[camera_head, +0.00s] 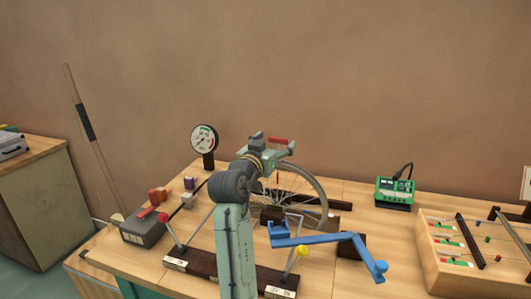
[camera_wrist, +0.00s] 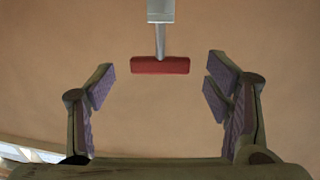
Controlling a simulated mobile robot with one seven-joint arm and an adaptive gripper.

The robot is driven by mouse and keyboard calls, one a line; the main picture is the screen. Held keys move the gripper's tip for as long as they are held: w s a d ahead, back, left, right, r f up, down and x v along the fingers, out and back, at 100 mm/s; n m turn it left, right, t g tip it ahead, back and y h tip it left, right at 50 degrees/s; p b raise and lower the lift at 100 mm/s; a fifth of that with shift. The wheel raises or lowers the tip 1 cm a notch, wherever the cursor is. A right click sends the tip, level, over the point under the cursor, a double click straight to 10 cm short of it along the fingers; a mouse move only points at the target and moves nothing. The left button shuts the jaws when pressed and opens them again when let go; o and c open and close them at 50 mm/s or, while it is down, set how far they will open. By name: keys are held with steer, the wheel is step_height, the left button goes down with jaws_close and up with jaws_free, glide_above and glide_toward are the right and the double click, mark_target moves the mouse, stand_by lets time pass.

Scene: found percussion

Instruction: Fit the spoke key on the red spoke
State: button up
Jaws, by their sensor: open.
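A spoked wheel (camera_head: 325,190) stands upright on the bench, partly behind my arm. My gripper (camera_head: 285,149) is raised above and in front of the wheel. In the wrist view its two padded fingers (camera_wrist: 158,86) are wide apart. A red crossbar (camera_wrist: 160,65) on a grey shaft hangs from a pale block at the top of that view, between the fingers and touching neither. A red bar (camera_head: 278,140) also shows at my gripper in the head view. I cannot tell whether it is the spoke key.
A blue crank-shaped bar (camera_head: 325,239) and dark beams lie in front of the wheel. A dial gauge (camera_head: 204,139) stands at left, near a grey box (camera_head: 143,227) with red parts. A green device (camera_head: 395,193) and a wooden tray (camera_head: 429,263) are at right. Bench between them is clear.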

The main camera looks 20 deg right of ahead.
steer(key=v, duration=0.9)
steer(key=shift+s, duration=0.15)
steer(key=shift+a, duration=0.1)
